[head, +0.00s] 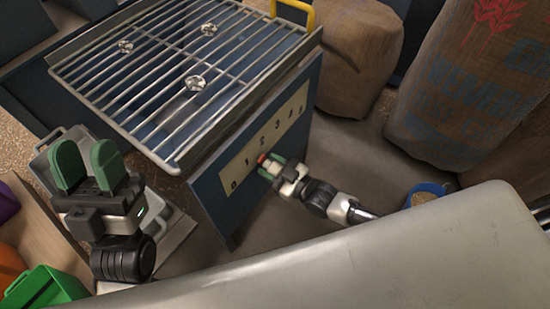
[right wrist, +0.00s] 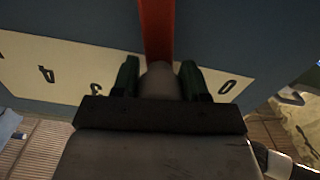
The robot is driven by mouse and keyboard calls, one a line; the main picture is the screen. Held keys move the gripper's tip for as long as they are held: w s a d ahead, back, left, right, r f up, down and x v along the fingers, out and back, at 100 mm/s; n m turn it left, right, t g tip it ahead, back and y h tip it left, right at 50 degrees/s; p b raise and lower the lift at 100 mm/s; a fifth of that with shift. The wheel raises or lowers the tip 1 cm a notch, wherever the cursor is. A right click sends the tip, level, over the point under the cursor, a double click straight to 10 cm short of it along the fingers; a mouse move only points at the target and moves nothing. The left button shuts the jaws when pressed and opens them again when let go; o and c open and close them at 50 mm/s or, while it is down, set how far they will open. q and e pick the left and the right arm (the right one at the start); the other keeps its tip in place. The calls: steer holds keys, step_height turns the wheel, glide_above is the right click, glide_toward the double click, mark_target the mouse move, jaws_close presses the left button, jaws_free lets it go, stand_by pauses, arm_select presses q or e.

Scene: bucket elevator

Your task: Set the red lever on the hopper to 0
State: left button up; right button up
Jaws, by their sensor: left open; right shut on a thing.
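The hopper (head: 215,185) is a blue box with a wire grate on top. A cream scale plate (head: 236,172) on its side carries the numbers 0 to 5. The red lever (head: 262,158) shows only as a small red end near the 1 and 2. In the right wrist view the red lever (right wrist: 157,30) runs down to a pale knob (right wrist: 160,80). My right gripper (head: 272,168) is shut on this knob, its green fingers on both sides. The 0 and the 3 show on either side of my right gripper (right wrist: 160,82). My left gripper (head: 88,165) is open and empty.
Several shiny star-shaped pieces (head: 196,83) lie on the grate (head: 160,70). A yellow handle (head: 308,14) rises behind it. Brown sacks (head: 470,90) and a blue bucket (head: 428,189) stand at right. A grey container (head: 45,170) and coloured bins (head: 45,288) are at left.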

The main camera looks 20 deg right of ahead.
steer(key=s+a+f+n, duration=0.2)
steer(key=a+n, duration=0.1)
steer(key=shift+s+a+p, duration=0.3)
steer(key=shift+s, duration=0.1)
arm_select(q)
steer(key=shift+w+d+f+g+y, duration=0.1)
steer(key=shift+w+f+g+y, duration=0.15)
steer(key=shift+w+g, duration=0.3)
steer(key=shift+w+d+f+g+y, duration=0.15)
steer(key=shift+w+f+g, duration=0.2)
steer(key=shift+w+g, duration=0.2)
arm_select(e)
steer(key=shift+s+a+f+n, duration=0.6)
steer(key=shift+f+n, duration=0.1)
steer(key=shift+n, duration=0.3)
steer(key=o, duration=1.3)
steer(key=shift+a, duration=0.1)
steer(key=shift+w, duration=0.1)
steer(key=shift+d, duration=0.2)
arm_select(q)
steer(key=w+f+g+y+p, duration=0.2)
steer(key=w+f+g, duration=0.2)
steer(key=f+g, duration=0.2)
steer(key=shift+a+f+g+y, duration=0.2)
steer(key=shift+g+y, duration=0.1)
steer(key=shift+g, duration=0.1)
arm_select(e)
glide_toward(247, 183)
steer(key=shift+v, duration=2.25)
